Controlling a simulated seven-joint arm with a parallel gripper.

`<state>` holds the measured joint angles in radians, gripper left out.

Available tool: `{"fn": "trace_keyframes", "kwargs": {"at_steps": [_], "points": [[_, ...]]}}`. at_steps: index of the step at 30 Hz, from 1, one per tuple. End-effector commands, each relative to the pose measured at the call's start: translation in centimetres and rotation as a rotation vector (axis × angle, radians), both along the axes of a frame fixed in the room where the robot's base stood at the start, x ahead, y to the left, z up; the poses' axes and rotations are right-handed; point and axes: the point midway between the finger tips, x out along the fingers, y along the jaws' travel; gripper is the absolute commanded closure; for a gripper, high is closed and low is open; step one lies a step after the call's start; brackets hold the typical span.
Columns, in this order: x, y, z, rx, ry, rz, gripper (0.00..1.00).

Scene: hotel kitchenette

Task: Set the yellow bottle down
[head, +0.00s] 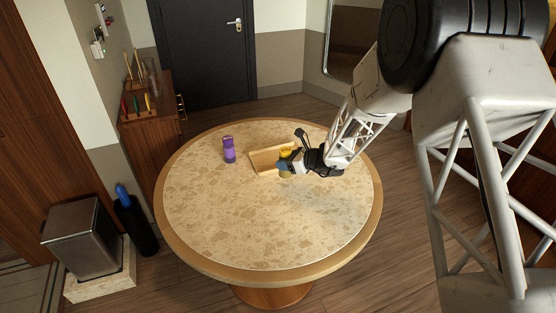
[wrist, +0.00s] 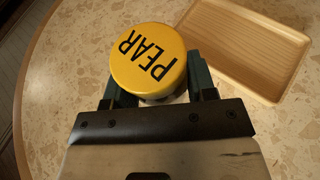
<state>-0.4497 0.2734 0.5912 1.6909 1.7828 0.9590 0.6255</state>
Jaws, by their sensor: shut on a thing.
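The yellow bottle (wrist: 150,60) has a round yellow top printed "PEAR" in the wrist view. It stands between the two fingers of my gripper (wrist: 160,92), which is shut on it. In the head view the bottle (head: 286,153) shows only in part, behind my gripper (head: 288,164), just at the right end of the wooden tray (head: 262,168). The tray also shows in the wrist view (wrist: 262,93), right of the bottle and apart from it in that picture. I cannot tell whether the bottle's base touches the table.
A round speckled table (head: 250,220) has wide free room at its front and left. A purple bottle (head: 229,150) stands upright left of the tray. A wooden cabinet (head: 150,118) holding upright utensils stands beyond the table at the left.

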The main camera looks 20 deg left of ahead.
Motion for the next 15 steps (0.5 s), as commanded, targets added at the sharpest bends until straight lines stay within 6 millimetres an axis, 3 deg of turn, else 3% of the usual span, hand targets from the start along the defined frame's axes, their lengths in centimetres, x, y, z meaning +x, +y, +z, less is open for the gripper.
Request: {"fn": "trace_keyframes", "kwargs": {"at_steps": [6, 15], "points": [[-2.0, 2.0, 0.1, 0.001, -0.001, 0.066, 0.78], [-2.2, 2.3, 0.1, 0.001, -0.001, 0.074, 0.78]]}}
